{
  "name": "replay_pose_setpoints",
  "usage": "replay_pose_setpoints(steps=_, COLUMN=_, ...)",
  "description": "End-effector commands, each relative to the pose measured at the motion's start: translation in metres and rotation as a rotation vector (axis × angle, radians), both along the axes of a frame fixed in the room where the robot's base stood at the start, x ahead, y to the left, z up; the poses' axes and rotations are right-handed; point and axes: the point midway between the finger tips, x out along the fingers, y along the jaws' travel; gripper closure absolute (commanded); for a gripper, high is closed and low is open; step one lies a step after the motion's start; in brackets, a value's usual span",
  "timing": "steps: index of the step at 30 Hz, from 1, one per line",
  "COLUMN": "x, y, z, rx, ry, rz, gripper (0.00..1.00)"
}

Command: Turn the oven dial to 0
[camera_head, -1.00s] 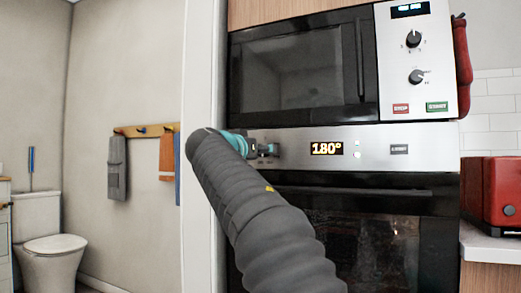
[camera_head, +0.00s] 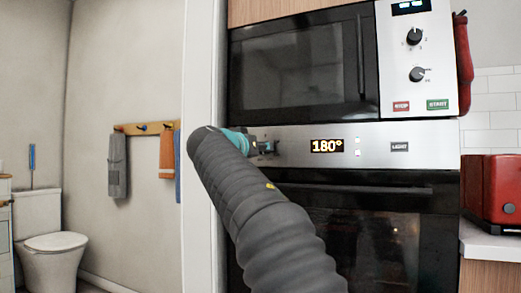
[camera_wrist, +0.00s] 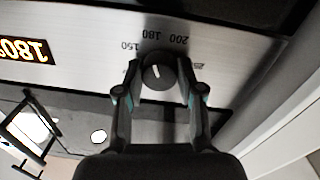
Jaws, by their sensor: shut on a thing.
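The oven dial (camera_wrist: 157,71) is a round black knob with a white pointer line on the steel panel, seen in the wrist view. The numbers 150, 180 and 200 show beside it, upside down in this view. My gripper (camera_wrist: 159,75) has its two fingers on either side of the dial, shut on it. In the head view my gripper (camera_head: 266,147) is at the left end of the oven panel (camera_head: 375,135), and my arm hides most of the dial. The oven display (camera_head: 327,146) reads 180°.
A microwave (camera_head: 300,75) with its own two knobs sits above the panel. The oven door handle (camera_head: 370,190) runs below it. A red toaster (camera_head: 495,188) stands on the counter at right. A white door frame (camera_head: 200,60) is close on the left.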

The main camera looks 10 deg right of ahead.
Motion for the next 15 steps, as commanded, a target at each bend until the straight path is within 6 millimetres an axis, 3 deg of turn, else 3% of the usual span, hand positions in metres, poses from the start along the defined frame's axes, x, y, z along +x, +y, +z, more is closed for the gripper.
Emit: replay_pose_setpoints(steps=15, x=-0.0005, y=-0.0012, z=0.0009, rx=-0.336, ry=0.244, rz=-0.001, gripper=0.97)
